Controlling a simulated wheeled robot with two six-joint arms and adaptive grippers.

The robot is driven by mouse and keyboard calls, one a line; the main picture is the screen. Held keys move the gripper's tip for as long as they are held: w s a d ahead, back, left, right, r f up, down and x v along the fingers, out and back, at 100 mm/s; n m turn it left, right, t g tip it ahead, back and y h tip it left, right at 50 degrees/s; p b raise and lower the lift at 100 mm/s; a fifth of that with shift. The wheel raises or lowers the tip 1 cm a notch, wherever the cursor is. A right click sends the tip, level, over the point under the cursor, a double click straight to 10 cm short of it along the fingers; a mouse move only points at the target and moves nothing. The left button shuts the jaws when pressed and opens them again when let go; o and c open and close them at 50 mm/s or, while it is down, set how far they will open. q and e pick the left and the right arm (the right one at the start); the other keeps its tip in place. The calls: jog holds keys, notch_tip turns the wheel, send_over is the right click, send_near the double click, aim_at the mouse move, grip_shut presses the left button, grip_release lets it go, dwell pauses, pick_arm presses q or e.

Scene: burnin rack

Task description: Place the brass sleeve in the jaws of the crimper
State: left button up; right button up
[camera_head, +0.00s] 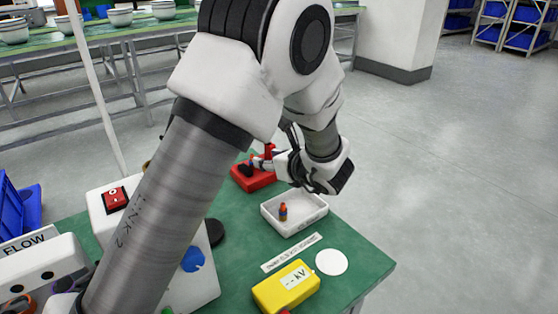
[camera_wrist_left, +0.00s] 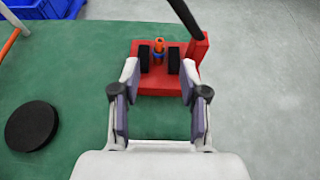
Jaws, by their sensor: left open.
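The red crimper (camera_head: 249,181) stands on the green table; in the left wrist view the crimper (camera_wrist_left: 160,88) shows two black jaw blocks and a dark lever rising at the right. A small brass-orange sleeve with a blue band (camera_wrist_left: 158,50) stands upright between the jaw blocks. My left gripper (camera_wrist_left: 160,72) is open, with its fingers apart on either side of the jaws and nothing held between them. In the head view my left gripper (camera_head: 267,161) is at the crimper, partly hidden by my wrist. My right gripper is not in view.
A white tray (camera_head: 307,219) holds a small orange, blue and red piece (camera_head: 283,212). A yellow meter (camera_head: 286,287), a white disc (camera_head: 331,262) and a black disc (camera_wrist_left: 32,126) lie on the table. Blue bins (camera_head: 18,211) stand at left. Floor beyond is clear.

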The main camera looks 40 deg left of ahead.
pick_arm(q)
jog(key=v, duration=0.5)
jog(key=shift+d+r, duration=0.1)
jog(key=shift+d, duration=0.1)
